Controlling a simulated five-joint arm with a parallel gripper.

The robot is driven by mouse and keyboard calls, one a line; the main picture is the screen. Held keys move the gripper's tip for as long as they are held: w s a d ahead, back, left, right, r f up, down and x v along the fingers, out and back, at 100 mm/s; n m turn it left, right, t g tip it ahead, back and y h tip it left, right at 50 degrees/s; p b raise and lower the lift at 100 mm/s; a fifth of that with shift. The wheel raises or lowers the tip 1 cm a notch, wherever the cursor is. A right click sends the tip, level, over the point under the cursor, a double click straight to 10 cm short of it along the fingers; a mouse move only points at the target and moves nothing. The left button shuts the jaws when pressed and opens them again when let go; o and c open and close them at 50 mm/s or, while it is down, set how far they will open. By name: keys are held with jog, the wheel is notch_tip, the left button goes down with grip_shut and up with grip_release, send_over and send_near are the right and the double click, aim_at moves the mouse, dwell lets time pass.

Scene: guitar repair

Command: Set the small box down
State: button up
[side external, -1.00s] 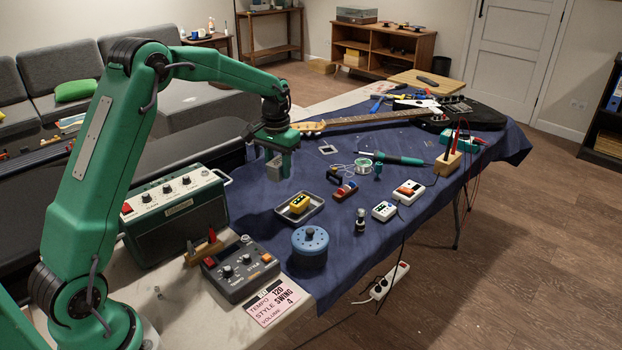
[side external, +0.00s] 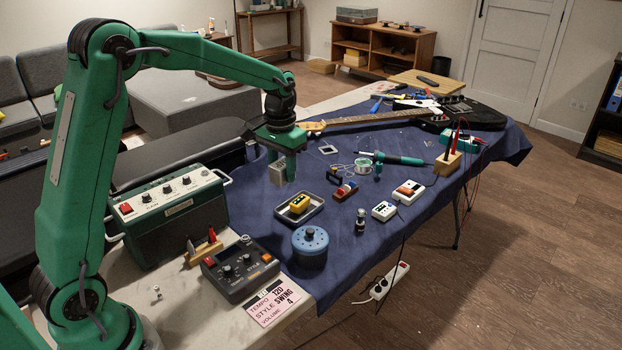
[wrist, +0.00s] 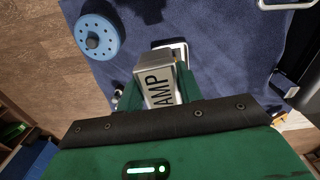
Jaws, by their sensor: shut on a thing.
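The small box (side external: 276,170) is a grey-silver block held at my gripper (side external: 284,170), low over the left part of the blue cloth (side external: 262,206). In the side view the fingers hide part of the box. Whether its underside touches the cloth, I cannot tell.
A grey tray with a yellow block (side external: 299,202) lies just in front of the box. A blue round tin (side external: 310,244) stands nearer. A green amplifier (side external: 175,215) is at the left. A small square frame (side external: 328,149) and a solder spool (side external: 362,167) lie to the right.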

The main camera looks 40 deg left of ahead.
jog(key=s+d+r+m, duration=0.1)
jog(key=s+d+r, duration=0.2)
jog(key=s+d, duration=0.3)
jog(key=shift+s+d+r, duration=0.15)
jog(key=shift+s+d, duration=0.1)
jog(key=shift+s, duration=0.2)
dwell(0.4)
send_over(264, 227)
notch_tip(264, 227, down, 14)
jog(key=shift+f, duration=2)
jog(key=shift+d+f, duration=0.1)
jog(key=shift+f, duration=0.05)
jog(key=o, duration=1)
